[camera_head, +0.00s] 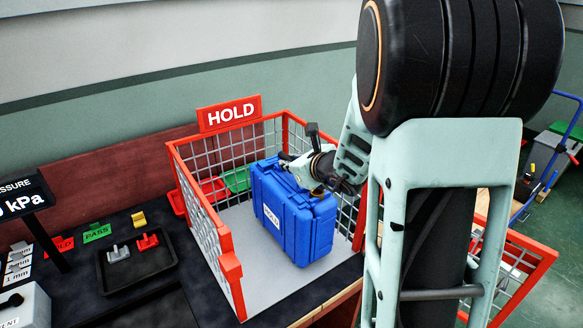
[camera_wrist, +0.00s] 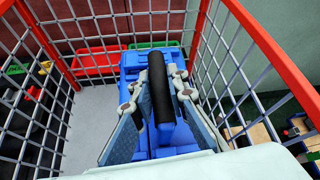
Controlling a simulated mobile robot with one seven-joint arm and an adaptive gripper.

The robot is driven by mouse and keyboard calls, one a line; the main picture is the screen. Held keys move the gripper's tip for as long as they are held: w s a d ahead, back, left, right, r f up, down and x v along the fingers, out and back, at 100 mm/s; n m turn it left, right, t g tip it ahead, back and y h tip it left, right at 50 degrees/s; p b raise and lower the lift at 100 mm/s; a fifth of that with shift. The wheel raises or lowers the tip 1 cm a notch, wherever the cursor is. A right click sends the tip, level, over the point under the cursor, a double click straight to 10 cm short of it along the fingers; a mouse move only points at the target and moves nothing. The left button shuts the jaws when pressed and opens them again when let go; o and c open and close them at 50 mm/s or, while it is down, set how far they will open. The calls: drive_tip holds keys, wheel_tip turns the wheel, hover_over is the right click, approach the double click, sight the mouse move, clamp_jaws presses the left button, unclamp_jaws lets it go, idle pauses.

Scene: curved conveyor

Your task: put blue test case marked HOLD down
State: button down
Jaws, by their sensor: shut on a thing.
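The blue test case (camera_head: 290,222) stands upright inside the red-framed wire cage, and a white label on its side reads HOLD. It also shows in the wrist view (camera_wrist: 130,68). My gripper (camera_head: 312,172) is at the top of the case. In the wrist view my gripper (camera_wrist: 160,100) has its fingers on either side of the black handle (camera_wrist: 156,80) and is shut on it. The cage (camera_head: 232,270) carries a red HOLD sign (camera_head: 229,114). The case appears to be at or just above the grey cage floor (camera_head: 255,285); I cannot tell whether it touches.
A red tray (camera_head: 212,188) and a green tray (camera_head: 238,180) lie behind the cage. A black tray (camera_head: 135,268) with small grey and red parts is at left. Mesh walls stand close on both sides of my gripper. Bare cage floor shows left of the case.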

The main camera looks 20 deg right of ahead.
idle(0.3)
drive_tip(key=c, duration=1.9)
unclamp_jaws()
drive_tip(key=shift+s+r, duration=0.2)
drive_tip(key=p+v, duration=0.4)
drive_tip(key=v, duration=0.7)
drive_tip(key=shift+s+d, duration=0.1)
drive_tip(key=shift+s, duration=0.2)
